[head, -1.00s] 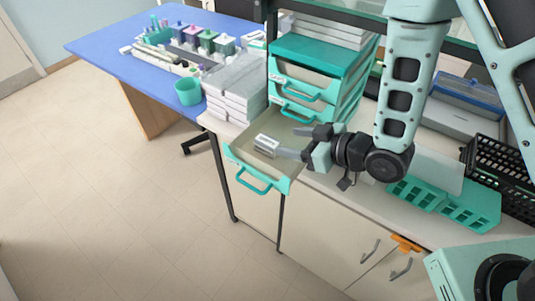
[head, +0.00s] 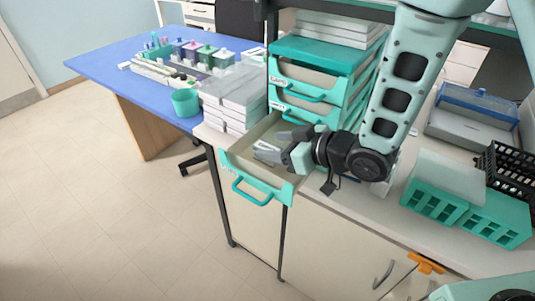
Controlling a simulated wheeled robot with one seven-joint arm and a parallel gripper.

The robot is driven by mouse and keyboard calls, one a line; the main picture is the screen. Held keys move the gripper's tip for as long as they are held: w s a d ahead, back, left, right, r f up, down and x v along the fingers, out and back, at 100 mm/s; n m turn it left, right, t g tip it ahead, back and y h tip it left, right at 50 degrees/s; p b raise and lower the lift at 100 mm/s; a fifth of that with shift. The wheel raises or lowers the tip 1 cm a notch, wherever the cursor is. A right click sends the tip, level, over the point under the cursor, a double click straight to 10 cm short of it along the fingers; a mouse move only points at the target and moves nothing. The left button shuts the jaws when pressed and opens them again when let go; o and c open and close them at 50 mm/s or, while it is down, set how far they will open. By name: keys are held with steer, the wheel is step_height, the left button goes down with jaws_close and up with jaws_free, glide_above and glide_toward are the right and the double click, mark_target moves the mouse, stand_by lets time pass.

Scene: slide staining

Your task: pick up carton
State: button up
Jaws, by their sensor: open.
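A small whitish carton (head: 266,147) lies in the pulled-out bottom drawer (head: 238,164) of the teal drawer unit. My gripper (head: 272,146) reaches into the drawer from the right, with its fingers at the carton. The fingers are open and partly cover the carton. I cannot tell whether they touch it.
The drawer unit (head: 318,55) stands on the bench, its upper drawers shut. Stacked white boxes (head: 235,98) are to its left. A blue table (head: 120,72) holds staining jars and a teal cup (head: 186,103). Teal racks (head: 437,200) and a black basket (head: 510,170) are at right.

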mark_target(262, 145)
steer(key=x, duration=0.4)
steer(key=shift+s+a, duration=0.1)
steer(key=c, duration=1)
steer(key=shift+c, duration=0.2)
